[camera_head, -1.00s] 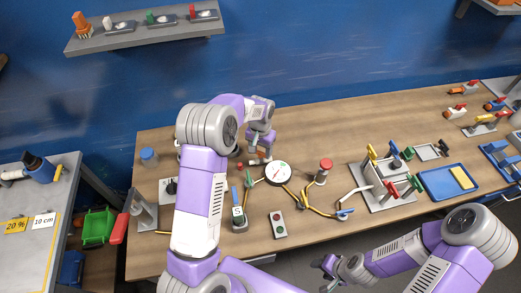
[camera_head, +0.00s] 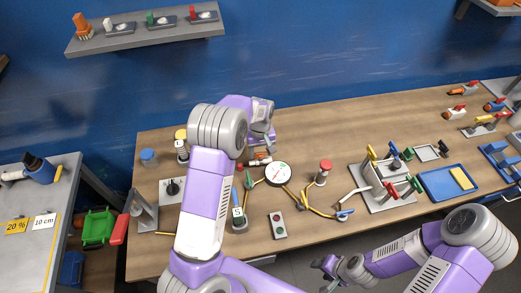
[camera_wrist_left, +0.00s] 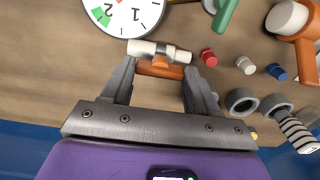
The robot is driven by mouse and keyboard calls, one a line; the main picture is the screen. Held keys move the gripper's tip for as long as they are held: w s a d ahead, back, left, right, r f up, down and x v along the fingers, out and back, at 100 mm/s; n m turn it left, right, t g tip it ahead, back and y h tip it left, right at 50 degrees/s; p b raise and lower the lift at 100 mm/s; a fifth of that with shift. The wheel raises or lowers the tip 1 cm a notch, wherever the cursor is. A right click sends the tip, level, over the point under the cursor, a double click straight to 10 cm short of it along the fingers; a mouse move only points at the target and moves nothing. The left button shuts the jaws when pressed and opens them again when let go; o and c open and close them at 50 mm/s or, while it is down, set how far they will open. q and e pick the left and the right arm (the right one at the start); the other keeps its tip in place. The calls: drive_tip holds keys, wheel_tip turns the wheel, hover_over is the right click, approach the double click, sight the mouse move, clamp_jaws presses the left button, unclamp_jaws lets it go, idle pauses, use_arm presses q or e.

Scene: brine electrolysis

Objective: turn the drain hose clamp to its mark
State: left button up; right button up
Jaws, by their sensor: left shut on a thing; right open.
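In the left wrist view, a short white hose piece (camera_wrist_left: 150,48) has a grey band around it and an orange handle-like part (camera_wrist_left: 160,70) beside it. I take this to be the drain hose clamp. My left gripper (camera_wrist_left: 160,66) has its two fingers at either end of the orange part, shut on it. In the head view, the left gripper (camera_head: 262,142) reaches down just behind the white and orange clamp (camera_head: 258,160). I cannot make out a mark on it. My right gripper (camera_head: 325,265) is open and empty at the table's front edge.
A round dial gauge (camera_head: 278,174) stands close to the clamp; it also shows in the wrist view (camera_wrist_left: 122,14). The table's back middle is clear.

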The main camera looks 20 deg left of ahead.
use_arm(q)
drive_tip(key=shift+w+r, duration=0.1)
idle(0.4)
drive_tip(key=o, duration=1.1)
drive_tip(key=shift+c, duration=0.2)
wheel_tip(320, 180, up, 8)
drive_tip(key=shift+f, duration=0.25)
